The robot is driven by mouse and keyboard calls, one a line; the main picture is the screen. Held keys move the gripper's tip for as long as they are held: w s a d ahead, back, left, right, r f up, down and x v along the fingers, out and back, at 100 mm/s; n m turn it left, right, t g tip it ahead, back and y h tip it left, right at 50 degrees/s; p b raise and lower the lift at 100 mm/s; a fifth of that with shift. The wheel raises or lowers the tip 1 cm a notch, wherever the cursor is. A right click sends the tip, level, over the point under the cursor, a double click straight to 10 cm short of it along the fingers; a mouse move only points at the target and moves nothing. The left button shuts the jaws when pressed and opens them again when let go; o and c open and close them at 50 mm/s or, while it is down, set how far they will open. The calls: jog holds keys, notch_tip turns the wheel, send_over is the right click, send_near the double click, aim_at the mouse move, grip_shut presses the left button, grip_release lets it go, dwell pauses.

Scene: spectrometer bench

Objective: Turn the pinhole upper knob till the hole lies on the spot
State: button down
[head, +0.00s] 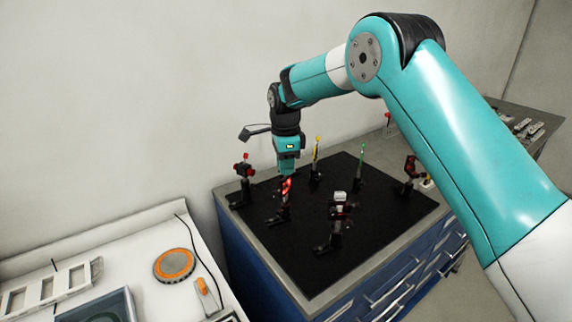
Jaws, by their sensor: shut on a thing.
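My gripper (288,173) points straight down over the left part of the black breadboard. It is shut at the top of a small dark mount with a red face (287,187), which I take for the pinhole mount. The upper knob is hidden between the jaws. The mount stands upright on a dark post and base (279,217). The pinhole's hole and the light spot are too small to make out, so I cannot tell how they lie to each other.
The black breadboard (375,225) also carries a red-topped mount (244,169), a yellow post (316,150), a green post (362,158), a white-topped mount (340,197) and a dark-red mount (410,170). A white side bench (135,250) stands at the lower left.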

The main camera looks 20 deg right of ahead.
jog(key=shift+w+r+m, duration=0.1)
jog(key=shift+r+m, duration=0.15)
jog(key=shift+m, duration=0.25)
jog(key=c, duration=1.2)
grip_release()
jog(key=shift+c, duration=0.2)
jog(key=shift+o, duration=0.9)
jog(key=shift+f, duration=0.1)
notch_tip(320, 180, up, 17)
jog(key=b, duration=0.2)
jog(key=shift+r, duration=0.2)
